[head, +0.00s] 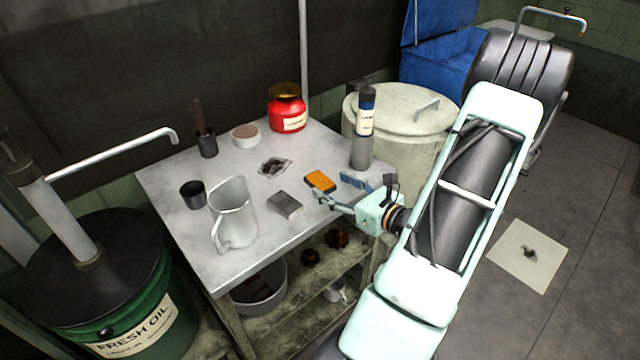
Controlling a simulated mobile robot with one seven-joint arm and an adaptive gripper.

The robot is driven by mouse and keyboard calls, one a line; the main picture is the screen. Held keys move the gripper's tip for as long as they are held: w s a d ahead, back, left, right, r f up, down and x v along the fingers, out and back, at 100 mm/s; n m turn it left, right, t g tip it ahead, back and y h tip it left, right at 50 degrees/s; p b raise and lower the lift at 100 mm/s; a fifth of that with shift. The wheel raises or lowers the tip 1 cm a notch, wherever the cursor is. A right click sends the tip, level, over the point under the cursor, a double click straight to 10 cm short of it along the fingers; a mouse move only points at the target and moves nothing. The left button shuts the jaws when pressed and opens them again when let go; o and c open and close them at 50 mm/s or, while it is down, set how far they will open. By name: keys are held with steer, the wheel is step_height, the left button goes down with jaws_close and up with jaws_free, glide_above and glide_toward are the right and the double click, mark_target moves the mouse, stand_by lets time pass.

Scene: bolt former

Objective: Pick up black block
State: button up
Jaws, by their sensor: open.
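A dark grey block (286,204), the closest match to the black block, lies flat on the metal table near its front edge, right of the metal jug. My gripper (332,189) is over the table's right part, to the right of the dark block and apart from it. It is open and nothing shows held in it. An orange block (320,181) with dark edges lies just beyond one fingertip; whether they touch is unclear. A blue piece (355,181) shows beside the gripper, partly hidden by it.
The metal table (240,272) also bears a metal jug (232,215), a dark cup (193,195), a brush in a holder (206,142), a round tin (245,136), a red jar (287,108) and a spray can (361,135). A lidded drum (400,110) stands behind right.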

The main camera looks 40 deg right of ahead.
mark_target(322, 183)
steer(key=shift+a+x, duration=0.2)
steer(key=shift+x, duration=1.7)
steer(key=shift+f, duration=0.1)
jaws_close()
